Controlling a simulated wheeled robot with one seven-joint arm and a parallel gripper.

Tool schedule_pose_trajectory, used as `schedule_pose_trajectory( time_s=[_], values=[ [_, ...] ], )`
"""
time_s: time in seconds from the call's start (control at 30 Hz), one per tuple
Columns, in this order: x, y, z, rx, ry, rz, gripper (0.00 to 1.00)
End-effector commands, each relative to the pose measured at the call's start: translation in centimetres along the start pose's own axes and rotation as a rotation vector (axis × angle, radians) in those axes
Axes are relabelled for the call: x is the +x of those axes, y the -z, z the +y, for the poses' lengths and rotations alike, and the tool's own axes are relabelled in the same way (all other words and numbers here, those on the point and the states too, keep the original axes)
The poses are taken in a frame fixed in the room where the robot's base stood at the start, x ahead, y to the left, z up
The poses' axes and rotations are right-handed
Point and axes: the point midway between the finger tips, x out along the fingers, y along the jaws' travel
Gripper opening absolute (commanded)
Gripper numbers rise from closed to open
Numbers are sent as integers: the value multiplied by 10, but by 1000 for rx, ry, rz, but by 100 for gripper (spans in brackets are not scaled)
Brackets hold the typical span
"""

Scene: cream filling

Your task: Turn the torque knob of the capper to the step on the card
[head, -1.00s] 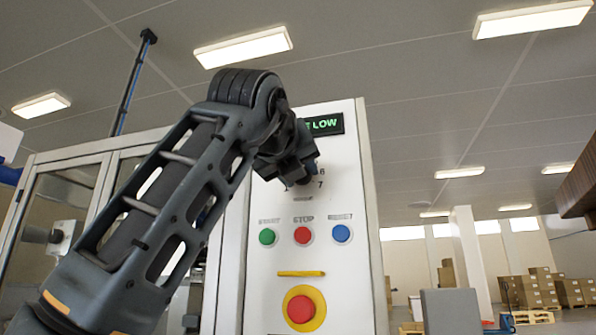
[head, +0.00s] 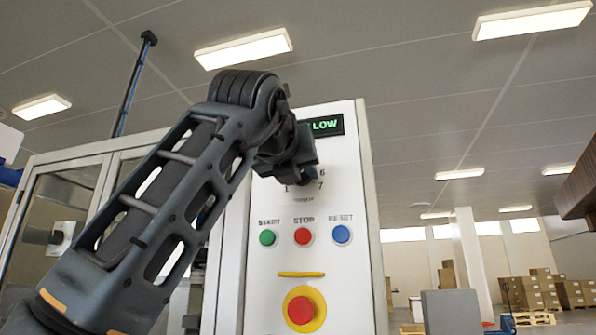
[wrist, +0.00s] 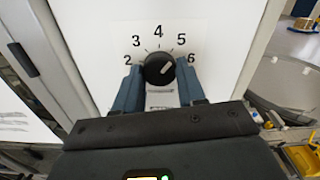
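The torque knob (wrist: 158,69) is round and black and sits on the white front of the capper (wrist: 100,30), with printed numbers 2 to 6 around it in the wrist view. Its pale pointer mark leans up and right, roughly toward the 5. My gripper (wrist: 160,75) has one blue finger on each side of the knob, closed against its sides. The card is not in view.
Below the dial are a green start button (head: 267,237), a red stop button (head: 303,236) and a blue reset button (head: 341,234). A red emergency button (head: 300,309) on yellow sits lower. Glazed machine doors (head: 65,200) stand left; the right side is open.

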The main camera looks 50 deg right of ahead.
Motion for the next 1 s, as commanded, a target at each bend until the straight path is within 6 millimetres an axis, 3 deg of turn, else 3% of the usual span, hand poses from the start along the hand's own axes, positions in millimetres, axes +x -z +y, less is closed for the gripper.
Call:
schedule_pose_trajectory(
  time_s=[0.27,0.57,1.0],
  values=[
    [0,2,0,-1,0,5,65],
    [-4,1,0,-1,-1,1,65],
    [-66,2,0,-1,-1,2,65]
  ],
)
